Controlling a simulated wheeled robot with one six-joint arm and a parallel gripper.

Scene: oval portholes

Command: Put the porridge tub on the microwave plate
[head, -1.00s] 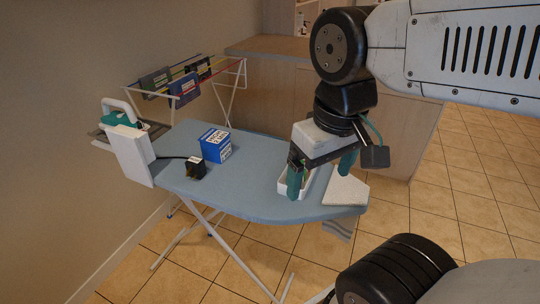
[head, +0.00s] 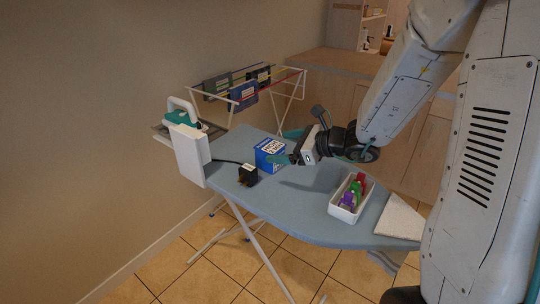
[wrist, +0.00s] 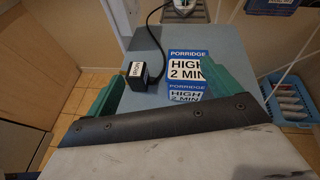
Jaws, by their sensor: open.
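The porridge tub (head: 270,154) is a blue box with a white label, standing upright on the ironing board. In the wrist view the tub (wrist: 187,72) shows "PORRIDGE HIGH 2 MIN" between my two green fingers, closer to the right one. My gripper (head: 283,147) is open and level, reaching in from the right, with its fingertips at the tub's near side. I see no microwave plate in these frames.
The ironing board (head: 300,205) also holds a black plug-like block (head: 248,174) with a cord, left of the tub. A white tray (head: 351,198) with coloured items and a white slab (head: 399,219) lie right. An iron (head: 183,113) and drying rack (head: 250,90) stand behind.

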